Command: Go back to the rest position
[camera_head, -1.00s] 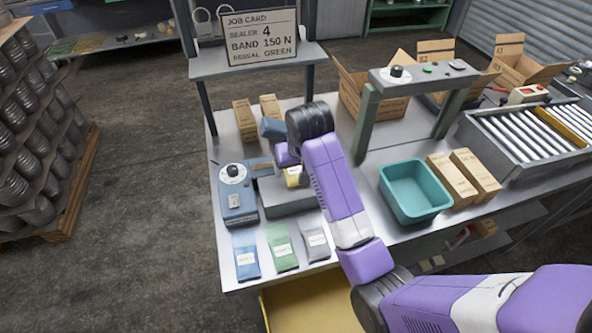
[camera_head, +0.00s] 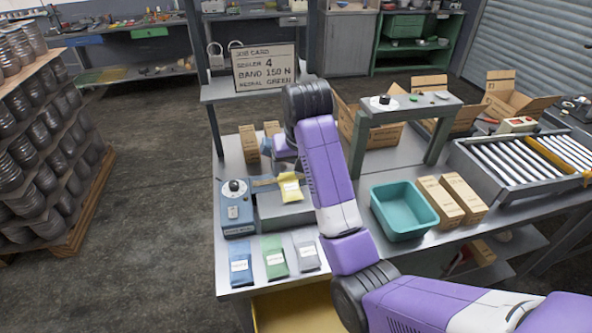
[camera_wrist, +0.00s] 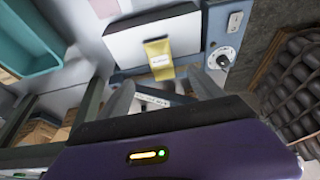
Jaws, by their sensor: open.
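A yellow packet (camera_head: 290,187) with a white label lies on the grey block beside the blue sealer (camera_head: 236,208). It also shows in the wrist view (camera_wrist: 158,60), just beyond my fingers, with the sealer's white dial (camera_wrist: 221,58) to its right. My gripper (camera_wrist: 165,92) is open, its two fingers spread with nothing between them, and the packet looks clear of both. In the head view the fingers are mostly hidden behind my arm.
A job card (camera_head: 264,67) stands on a raised shelf behind the sealer. Blue, green (camera_head: 274,257) and grey packets lie at the bench's front. A teal bin (camera_head: 404,211), cartons (camera_head: 452,199), a grey stand (camera_head: 408,106) and a roller conveyor (camera_head: 508,168) are to the right.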

